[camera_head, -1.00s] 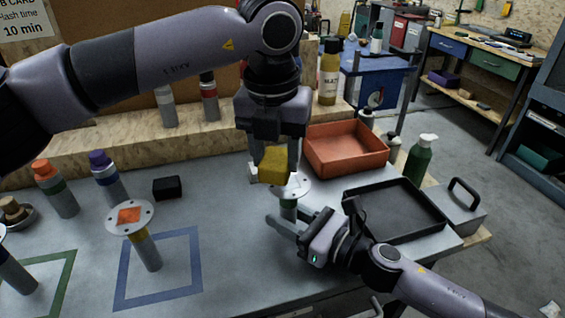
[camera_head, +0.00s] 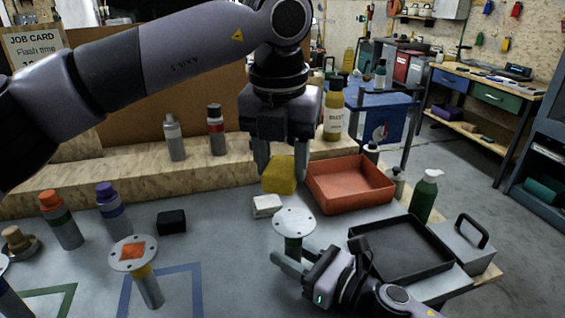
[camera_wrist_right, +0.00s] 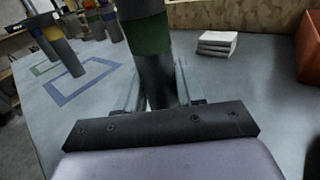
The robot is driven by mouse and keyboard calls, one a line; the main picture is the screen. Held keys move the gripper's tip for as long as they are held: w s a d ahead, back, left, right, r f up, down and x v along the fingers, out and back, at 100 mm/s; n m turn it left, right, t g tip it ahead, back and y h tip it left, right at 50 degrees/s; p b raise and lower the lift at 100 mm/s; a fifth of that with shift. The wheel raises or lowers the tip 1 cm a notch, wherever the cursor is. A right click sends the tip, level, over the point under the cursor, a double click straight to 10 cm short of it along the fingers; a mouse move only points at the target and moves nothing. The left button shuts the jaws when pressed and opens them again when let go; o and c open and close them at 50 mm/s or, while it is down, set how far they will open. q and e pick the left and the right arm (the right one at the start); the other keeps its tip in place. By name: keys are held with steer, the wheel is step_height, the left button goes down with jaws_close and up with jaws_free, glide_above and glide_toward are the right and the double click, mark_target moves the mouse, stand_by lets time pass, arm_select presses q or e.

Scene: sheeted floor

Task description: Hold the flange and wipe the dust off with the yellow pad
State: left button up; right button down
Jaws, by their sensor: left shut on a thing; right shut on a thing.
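My right gripper (camera_head: 292,262) is shut on the stem of a flange (camera_head: 294,222), a grey disc with small holes on top of an upright stem with a green band. In the right wrist view the grey stem (camera_wrist_right: 157,80) stands between the fingers; the disc is out of that picture. My left gripper (camera_head: 279,165) points down and is shut on the yellow pad (camera_head: 280,174). The pad is above and slightly left of the disc, apart from it in the picture. No dust shows clearly on the disc.
An orange tray (camera_head: 318,200) and a black tray (camera_head: 364,246) lie to the right. Another flange with an orange patch (camera_head: 117,262) stands at left, near a black block (camera_head: 171,221). Bottles stand behind.

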steer(key=c, duration=0.6)
jaws_free()
steer(key=shift+s+d+f, duration=0.1)
steer(key=shift+s+d, duration=0.1)
steer(key=shift+d, duration=0.1)
steer(key=v, duration=1.1)
steer(key=shift+s, duration=0.15)
steer(key=shift+s+d, duration=0.1)
steer(key=shift+d, duration=0.05)
